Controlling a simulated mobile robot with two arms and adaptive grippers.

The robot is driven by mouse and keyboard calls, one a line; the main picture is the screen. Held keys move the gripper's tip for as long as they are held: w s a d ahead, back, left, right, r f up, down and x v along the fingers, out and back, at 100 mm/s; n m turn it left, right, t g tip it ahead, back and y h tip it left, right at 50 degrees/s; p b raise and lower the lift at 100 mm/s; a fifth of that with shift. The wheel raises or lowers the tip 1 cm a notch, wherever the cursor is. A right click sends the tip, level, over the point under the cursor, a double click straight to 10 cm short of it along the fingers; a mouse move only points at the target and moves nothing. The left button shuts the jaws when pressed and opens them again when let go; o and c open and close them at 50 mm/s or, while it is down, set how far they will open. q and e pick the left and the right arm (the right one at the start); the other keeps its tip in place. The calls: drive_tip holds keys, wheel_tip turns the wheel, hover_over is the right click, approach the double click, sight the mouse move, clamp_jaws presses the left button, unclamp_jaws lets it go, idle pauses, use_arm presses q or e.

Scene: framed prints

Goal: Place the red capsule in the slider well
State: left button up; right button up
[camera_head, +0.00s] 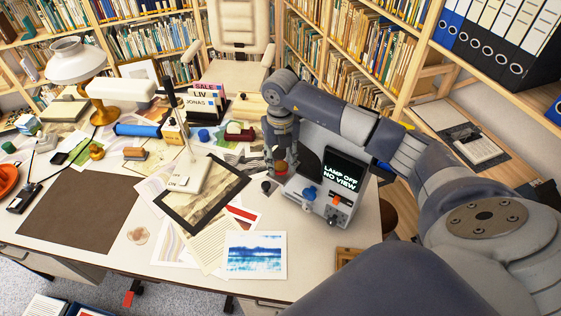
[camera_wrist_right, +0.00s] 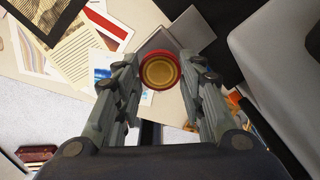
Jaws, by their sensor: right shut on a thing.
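My right gripper (camera_head: 281,152) points down at the right side of the desk, shut on the red capsule (camera_head: 281,168). In the right wrist view the capsule (camera_wrist_right: 160,72) is a round red-rimmed piece with a gold-brown top, between the two fingertips (camera_wrist_right: 160,66). It is held next to a grey viewer device (camera_head: 322,192) with a lit screen (camera_head: 343,172) reading "LAMP OFF NO VIEW". The device has a blue knob and an orange switch on its front. I cannot make out the slider well clearly; the gripper and capsule cover part of the device's left side. My left gripper is not in view.
Framed and loose prints (camera_head: 256,254) lie left of the device. A brown mat (camera_head: 82,211) covers the left front of the desk. A chair (camera_head: 232,52) and bookshelves stand behind.

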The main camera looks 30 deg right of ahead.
sight(280, 164)
drive_tip(key=shift+s+f+p, duration=0.1)
drive_tip(key=shift+f+p, duration=0.2)
drive_tip(key=shift+f, duration=0.85)
drive_tip(key=o, duration=1)
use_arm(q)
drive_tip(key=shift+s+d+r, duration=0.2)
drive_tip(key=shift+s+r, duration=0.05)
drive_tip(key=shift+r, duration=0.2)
use_arm(e)
drive_tip(key=shift+o, duration=0.2)
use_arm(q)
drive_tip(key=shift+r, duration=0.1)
use_arm(e)
drive_tip(key=shift+r, duration=0.15)
drive_tip(key=shift+r, duration=0.15)
use_arm(q)
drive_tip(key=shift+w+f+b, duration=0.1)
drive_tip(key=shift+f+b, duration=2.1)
drive_tip(key=shift+b, duration=0.1)
use_arm(e)
wheel_tip(280, 164, up, 12)
